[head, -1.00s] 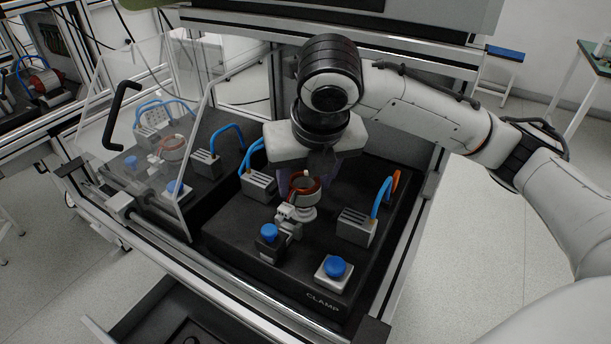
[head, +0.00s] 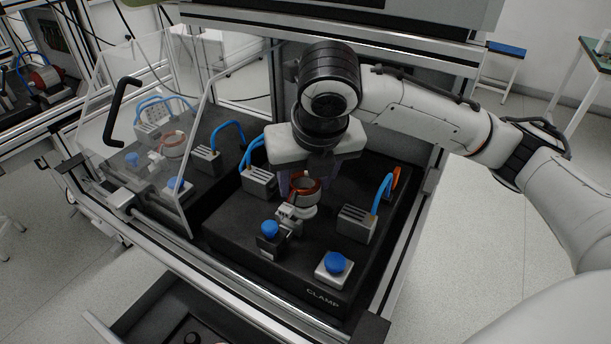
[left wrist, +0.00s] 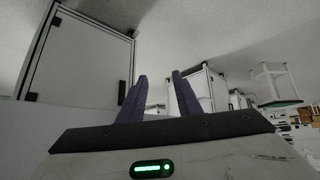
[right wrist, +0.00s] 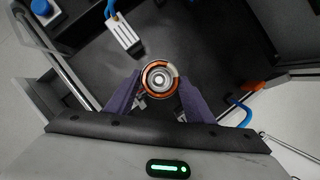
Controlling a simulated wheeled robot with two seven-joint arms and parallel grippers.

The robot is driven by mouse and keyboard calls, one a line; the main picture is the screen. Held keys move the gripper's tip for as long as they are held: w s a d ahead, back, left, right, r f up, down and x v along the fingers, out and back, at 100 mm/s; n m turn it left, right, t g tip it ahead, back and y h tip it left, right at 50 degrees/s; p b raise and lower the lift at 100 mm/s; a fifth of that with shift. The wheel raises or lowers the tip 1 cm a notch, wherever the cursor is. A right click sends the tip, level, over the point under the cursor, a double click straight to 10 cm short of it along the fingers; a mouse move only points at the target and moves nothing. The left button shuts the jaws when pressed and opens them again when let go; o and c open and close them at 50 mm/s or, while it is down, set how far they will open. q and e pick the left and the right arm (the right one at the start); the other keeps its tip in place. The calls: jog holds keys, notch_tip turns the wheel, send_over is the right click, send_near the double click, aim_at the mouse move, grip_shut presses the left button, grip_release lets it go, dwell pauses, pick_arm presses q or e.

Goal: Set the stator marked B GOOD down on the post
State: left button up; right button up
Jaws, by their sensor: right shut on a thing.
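The stator (head: 306,187), a ring with copper windings, is between the purple fingers of my right gripper (head: 304,186). In the right wrist view the stator (right wrist: 159,79) sits between the fingertips, with a round metal centre showing through its ring. The post is mostly hidden by the stator; a pale round base (head: 302,211) shows just under it. I cannot tell whether the stator touches its seat. No B GOOD marking is legible. My left gripper (left wrist: 160,98) is open and empty, away from the fixture.
A blue-topped clamp unit (head: 270,232) and a blue button (head: 335,262) stand in front of the stator. Grey connector blocks with blue hoses flank it, one at the right (head: 357,223). A clear guard (head: 195,130) covers a second station at left.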

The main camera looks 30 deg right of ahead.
jog(key=shift+f, duration=0.6)
jog(key=shift+f, duration=0.2)
jog(key=shift+f, duration=0.35)
dwell(0.4)
jog(key=o, duration=1.4)
jog(key=p+v, duration=0.1)
jog(key=v, duration=0.9)
jog(key=shift+s+r+p, duration=0.1)
jog(key=shift+r+p, duration=0.05)
jog(key=shift+p, duration=0.15)
